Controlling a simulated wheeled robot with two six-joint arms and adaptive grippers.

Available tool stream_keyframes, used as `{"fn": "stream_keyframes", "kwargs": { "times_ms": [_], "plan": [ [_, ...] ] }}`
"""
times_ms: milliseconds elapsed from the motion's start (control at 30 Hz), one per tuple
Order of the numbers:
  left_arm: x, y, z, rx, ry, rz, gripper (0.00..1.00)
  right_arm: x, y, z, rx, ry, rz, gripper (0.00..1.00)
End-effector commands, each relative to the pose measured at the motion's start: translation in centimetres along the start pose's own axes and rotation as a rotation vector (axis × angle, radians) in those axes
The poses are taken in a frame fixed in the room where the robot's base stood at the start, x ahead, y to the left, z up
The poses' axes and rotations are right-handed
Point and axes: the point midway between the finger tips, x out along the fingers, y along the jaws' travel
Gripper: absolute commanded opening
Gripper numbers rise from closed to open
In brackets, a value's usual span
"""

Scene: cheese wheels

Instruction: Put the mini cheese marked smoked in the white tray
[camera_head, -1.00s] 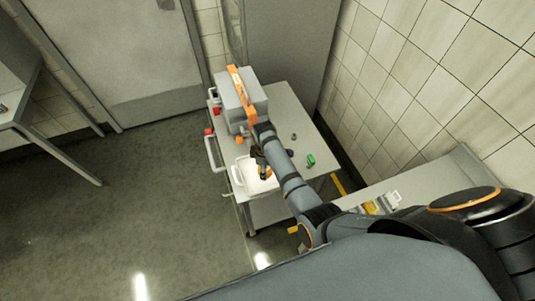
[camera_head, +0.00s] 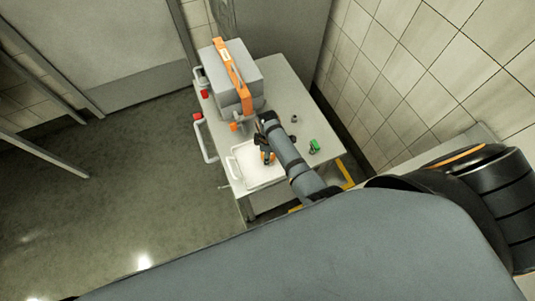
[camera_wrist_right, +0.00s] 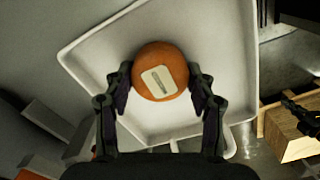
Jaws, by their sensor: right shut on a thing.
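A round orange-brown mini cheese (camera_wrist_right: 160,71) with a pale label shows in the right wrist view; the label's writing is too small to read. My right gripper (camera_wrist_right: 160,85) is shut on it, one finger on each side. The white tray (camera_wrist_right: 88,58) lies behind the cheese in that view, and the cheese is over its inside. I cannot tell whether the cheese touches the tray floor. In the head view my right gripper (camera_head: 267,155) is over the white tray (camera_head: 240,172), and the cheese is mostly hidden by the gripper.
The tray is on a grey cart (camera_head: 290,80). A grey box with an orange strap (camera_head: 235,80) stands behind it. A small green object (camera_head: 314,146) lies to the right. A tiled wall bounds the right; open floor lies left.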

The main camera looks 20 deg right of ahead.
Motion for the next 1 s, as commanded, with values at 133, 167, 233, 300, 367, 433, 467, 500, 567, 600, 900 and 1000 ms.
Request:
{"fn": "stream_keyframes", "kwargs": {
  "times_ms": [133, 167, 233, 300, 367, 433, 467, 500, 567, 600, 900, 1000],
  "plan": [
    [-0.2, -0.1, -2.1, -0.001, 0.033, 0.000, 0.00, -0.1, -0.2, 0.0, 0.000, -0.001, -0.003, 0.16],
    [-0.2, -0.1, -2.1, -0.001, 0.033, 0.000, 0.00, 0.0, -0.2, 0.0, 0.000, -0.001, -0.003, 0.16],
    [-0.1, 0.0, -1.8, -0.001, 0.028, 0.000, 0.00, 0.2, -0.1, 0.0, 0.000, -0.001, -0.003, 0.16],
    [0.0, 0.0, -1.0, -0.001, 0.016, 0.000, 0.00, 0.4, -0.1, 0.0, 0.000, 0.000, -0.002, 0.16],
    [-0.1, 0.0, -0.2, 0.000, 0.005, 0.000, 0.00, 0.3, -0.1, 0.0, 0.000, 0.000, -0.002, 0.62],
    [-0.1, 0.0, 0.4, 0.000, -0.005, 0.000, 0.00, 0.3, -0.1, 0.0, 0.000, 0.000, -0.002, 0.72],
    [-0.1, 0.0, 0.6, 0.001, -0.007, 0.000, 0.00, 0.3, -0.1, 0.0, 0.000, 0.000, -0.002, 0.76],
    [-0.1, 0.0, 0.7, 0.001, -0.009, 0.000, 0.00, 0.3, -0.1, 0.0, 0.000, -0.001, -0.002, 0.78],
    [-0.1, 0.0, 0.7, 0.001, -0.008, 0.000, 0.00, 0.3, -0.1, 0.0, 0.000, -0.001, -0.002, 0.78],
    [-0.1, 0.0, 0.6, 0.000, -0.007, 0.000, 0.00, 0.3, -0.1, 0.0, 0.000, -0.001, -0.002, 0.78],
    [-0.3, 0.0, -0.2, 0.000, 0.005, 0.000, 0.00, -0.8, -0.1, 0.0, 0.000, 0.001, -0.002, 0.78],
    [-0.4, 0.0, -0.3, 0.000, 0.006, 0.000, 0.00, -2.8, -0.1, -0.1, 0.000, 0.003, 0.000, 0.78]
  ]
}}
